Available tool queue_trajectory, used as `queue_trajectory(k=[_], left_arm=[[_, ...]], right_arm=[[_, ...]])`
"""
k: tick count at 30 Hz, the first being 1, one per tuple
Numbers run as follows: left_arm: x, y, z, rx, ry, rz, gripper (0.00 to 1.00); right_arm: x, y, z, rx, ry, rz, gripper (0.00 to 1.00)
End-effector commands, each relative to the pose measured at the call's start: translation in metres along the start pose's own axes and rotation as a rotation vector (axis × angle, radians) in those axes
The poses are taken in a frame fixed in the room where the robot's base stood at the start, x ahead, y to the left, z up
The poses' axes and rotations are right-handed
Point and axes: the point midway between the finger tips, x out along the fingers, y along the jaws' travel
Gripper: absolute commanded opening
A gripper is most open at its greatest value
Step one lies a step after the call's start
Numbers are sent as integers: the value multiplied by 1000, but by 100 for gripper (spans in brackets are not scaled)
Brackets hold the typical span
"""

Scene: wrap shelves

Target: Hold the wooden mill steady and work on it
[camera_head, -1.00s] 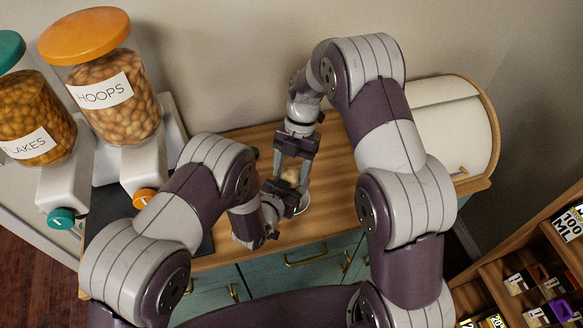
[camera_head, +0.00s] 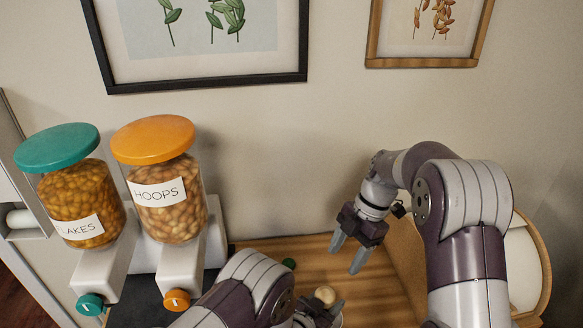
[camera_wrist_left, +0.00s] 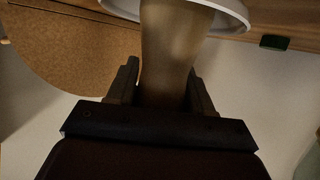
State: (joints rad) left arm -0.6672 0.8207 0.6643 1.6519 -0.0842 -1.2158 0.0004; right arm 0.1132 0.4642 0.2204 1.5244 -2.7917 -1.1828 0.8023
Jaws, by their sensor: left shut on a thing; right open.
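The wooden mill (camera_head: 325,294) stands low in the head view, with only its pale round top clearly visible there. Its brown body (camera_wrist_left: 168,55) fills the middle of the left wrist view. My left gripper (camera_head: 318,312) is shut on the body, one finger on each side, as the left wrist view (camera_wrist_left: 160,88) shows. My right gripper (camera_head: 346,256) is open and empty, above and to the right of the mill's top and apart from it. The mill's lower part is hidden in the head view.
A white round rim (camera_wrist_left: 232,10) shows by the mill in the left wrist view. The wooden counter (camera_head: 385,295) is bare to the right of the mill. A white bread bin (camera_head: 523,265) is at right.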

Motion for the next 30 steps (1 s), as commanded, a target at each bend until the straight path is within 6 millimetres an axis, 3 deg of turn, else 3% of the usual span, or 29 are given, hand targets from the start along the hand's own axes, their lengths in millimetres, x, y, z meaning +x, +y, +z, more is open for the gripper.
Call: queue_trajectory(k=[1, 8, 15, 24, 30], left_arm=[[0, 0, 0, 0, 1, 0, 13], [0, 0, -1, 0, 1, 0, 13], [0, 0, -1, 0, 1, 0, 13], [0, 0, -1, 0, 1, 0, 13], [0, 0, -1, 0, 1, 0, 13]], right_arm=[[-10, 2, -1, 12, 6, 14, 61], [-16, 56, -38, 273, 228, 252, 61], [-42, 109, -66, 519, 490, 471, 61], [-91, 161, -76, 807, 821, 698, 61], [-109, 175, -75, 895, 938, 768, 61]])
